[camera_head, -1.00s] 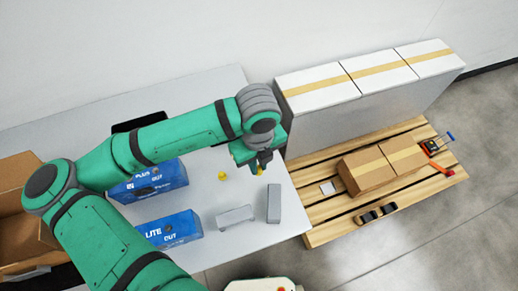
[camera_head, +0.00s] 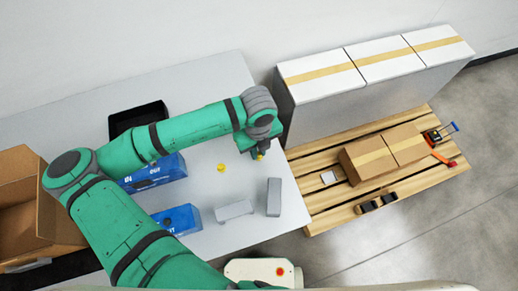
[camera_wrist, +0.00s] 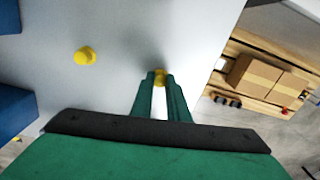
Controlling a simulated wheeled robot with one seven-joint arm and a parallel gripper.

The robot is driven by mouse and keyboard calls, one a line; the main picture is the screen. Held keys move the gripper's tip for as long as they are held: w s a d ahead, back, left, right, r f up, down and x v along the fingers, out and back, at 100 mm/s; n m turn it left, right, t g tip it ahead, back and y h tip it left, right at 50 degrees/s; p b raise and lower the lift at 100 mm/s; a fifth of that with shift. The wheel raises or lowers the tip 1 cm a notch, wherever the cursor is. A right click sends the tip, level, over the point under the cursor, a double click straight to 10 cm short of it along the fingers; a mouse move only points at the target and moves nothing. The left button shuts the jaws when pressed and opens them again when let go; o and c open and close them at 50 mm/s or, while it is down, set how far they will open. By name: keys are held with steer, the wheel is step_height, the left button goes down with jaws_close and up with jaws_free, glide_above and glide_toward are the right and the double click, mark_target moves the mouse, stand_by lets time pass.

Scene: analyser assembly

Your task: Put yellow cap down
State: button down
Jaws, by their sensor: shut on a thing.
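My gripper (camera_head: 260,153) is above the right part of the grey table (camera_head: 233,80). It is shut on a yellow cap (camera_wrist: 160,77), which shows between the fingertips in the wrist view. The cap is a small yellow spot below my gripper in the head view. I cannot tell whether it touches the table. A second yellow cap (camera_head: 222,168) lies on the table to the left of my gripper; it also shows in the wrist view (camera_wrist: 85,56).
Two grey blocks (camera_head: 234,210) (camera_head: 274,197) stand near the table's front right. Two blue boxes (camera_head: 160,172) (camera_head: 182,219) and a black tray (camera_head: 138,117) are at left, partly behind my arm. An open cardboard box (camera_head: 22,200) is far left. A wooden pallet (camera_head: 330,208) with cartons stands right.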

steer(key=shift+s+a+f, duration=0.1)
steer(key=shift+a, duration=0.2)
steer(key=c, duration=1.7)
jaws_free()
steer(key=shift+d+r, duration=0.1)
steer(key=shift+r, duration=0.5)
step_height(320, 180, up, 11)
steer(key=shift+r, duration=0.1)
